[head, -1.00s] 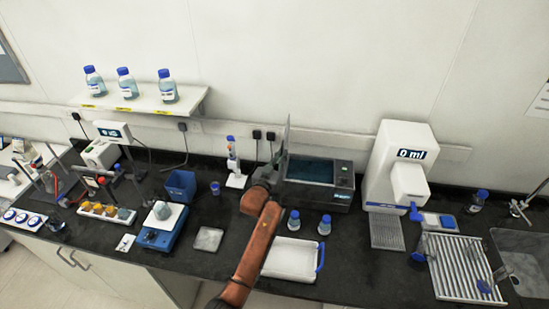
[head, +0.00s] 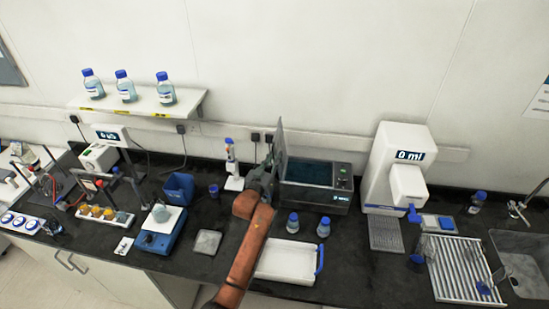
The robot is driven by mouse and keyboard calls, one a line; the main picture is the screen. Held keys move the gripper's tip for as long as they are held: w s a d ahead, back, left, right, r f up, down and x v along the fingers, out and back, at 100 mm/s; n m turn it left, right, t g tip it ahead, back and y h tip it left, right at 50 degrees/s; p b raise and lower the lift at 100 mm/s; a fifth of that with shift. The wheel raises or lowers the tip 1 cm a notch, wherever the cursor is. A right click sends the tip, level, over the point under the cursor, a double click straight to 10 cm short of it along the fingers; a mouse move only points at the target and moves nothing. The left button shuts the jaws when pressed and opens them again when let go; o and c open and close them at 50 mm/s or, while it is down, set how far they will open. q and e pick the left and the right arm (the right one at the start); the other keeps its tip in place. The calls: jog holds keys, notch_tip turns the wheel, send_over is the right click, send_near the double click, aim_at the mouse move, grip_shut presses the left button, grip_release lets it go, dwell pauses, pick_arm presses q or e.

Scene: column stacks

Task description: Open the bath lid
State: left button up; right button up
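The water bath (head: 318,198) is a dark box on the bench, with blue-green water showing in its open top. Its grey lid (head: 280,147) stands up at the bath's left side, tilted back a little to the left. My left gripper (head: 268,172) is at the lower left of the lid, close against it. Its fingers are dark and small, so I cannot see whether they are open or touching the lid. My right gripper is not in view.
Two blue-capped bottles (head: 323,228) and a white tray (head: 286,261) with a blue handle stand in front of the bath. A white dispenser (head: 394,165) is to the right. A spray bottle (head: 232,165) stands to the left.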

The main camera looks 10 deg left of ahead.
pick_arm(q)
jog(key=shift+o, duration=0.8)
jog(key=shift+s, duration=0.15)
jog(key=v, duration=1.1)
jog(key=shift+s, duration=0.4)
jog(key=shift+a, duration=0.15)
